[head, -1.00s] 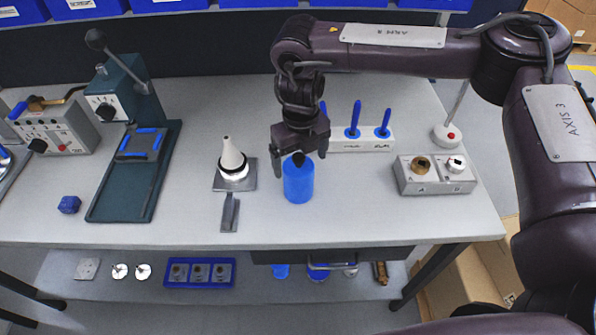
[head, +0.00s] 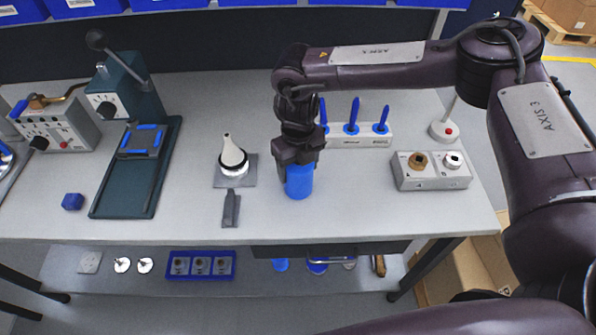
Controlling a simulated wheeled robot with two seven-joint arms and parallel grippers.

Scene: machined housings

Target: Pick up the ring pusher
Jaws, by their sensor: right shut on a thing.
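The ring pusher, which I take to be the blue cylinder (head: 300,186), stands upright on the bench near its front middle. My right gripper (head: 299,170) points down over it and is shut on its upper part. The gripper hides the cylinder's top. The cylinder's base appears to be at bench level; I cannot tell whether it is lifted. My left gripper is not in view.
A white cone on a round base (head: 233,158) and a grey block (head: 231,208) stand just left of the cylinder. Blue-handled tools in a white rack (head: 358,141) are behind right. A grey two-post box (head: 431,181) is at right, a green press (head: 111,203) at left.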

